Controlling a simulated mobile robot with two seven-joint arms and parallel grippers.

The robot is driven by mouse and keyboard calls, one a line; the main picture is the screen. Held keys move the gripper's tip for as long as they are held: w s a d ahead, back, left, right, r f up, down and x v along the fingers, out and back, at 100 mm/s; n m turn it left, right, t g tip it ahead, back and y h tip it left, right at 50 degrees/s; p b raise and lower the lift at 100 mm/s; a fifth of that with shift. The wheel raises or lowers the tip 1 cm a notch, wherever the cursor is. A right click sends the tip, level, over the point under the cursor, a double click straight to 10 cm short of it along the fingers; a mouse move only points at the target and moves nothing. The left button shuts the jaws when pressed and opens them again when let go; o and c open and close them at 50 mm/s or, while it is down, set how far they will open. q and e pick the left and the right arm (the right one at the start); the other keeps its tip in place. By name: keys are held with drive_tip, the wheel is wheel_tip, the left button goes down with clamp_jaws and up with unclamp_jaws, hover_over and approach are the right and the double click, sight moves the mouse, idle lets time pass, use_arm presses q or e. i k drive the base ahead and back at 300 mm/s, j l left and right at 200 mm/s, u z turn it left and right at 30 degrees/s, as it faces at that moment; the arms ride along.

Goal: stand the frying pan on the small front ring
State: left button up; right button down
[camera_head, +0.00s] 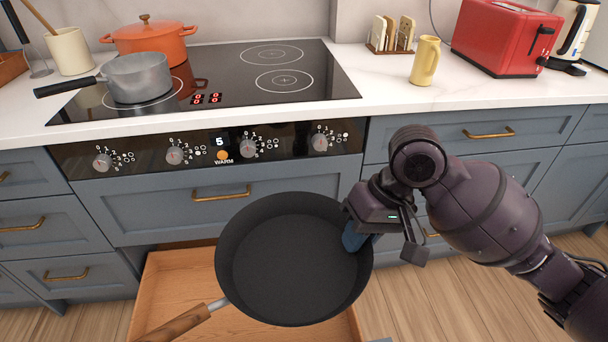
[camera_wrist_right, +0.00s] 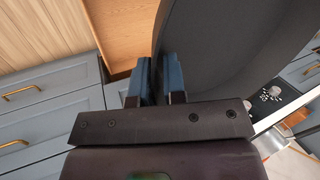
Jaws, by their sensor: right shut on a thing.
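The black frying pan (camera_head: 290,262), with a wooden handle pointing to the lower left, is in the air in front of the oven, over an open drawer. My right gripper (camera_head: 357,236) is shut on the pan's right rim. The small front ring (camera_head: 285,80), at the right front of the black hob (camera_head: 225,100), is bare. My left gripper is out of view.
A grey saucepan (camera_head: 140,78) stands on the left front ring, its handle pointing left. An orange pot (camera_head: 150,42) stands behind it. The back right ring (camera_head: 272,55) is bare. The wooden drawer (camera_head: 165,285) is open below.

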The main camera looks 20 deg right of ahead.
sight(256, 82)
drive_tip(key=i+l+u, duration=0.1)
drive_tip(key=l+u, duration=0.3)
drive_tip(key=l, duration=0.65)
drive_tip(key=l+u, duration=0.35)
drive_tip(key=l, duration=0.75)
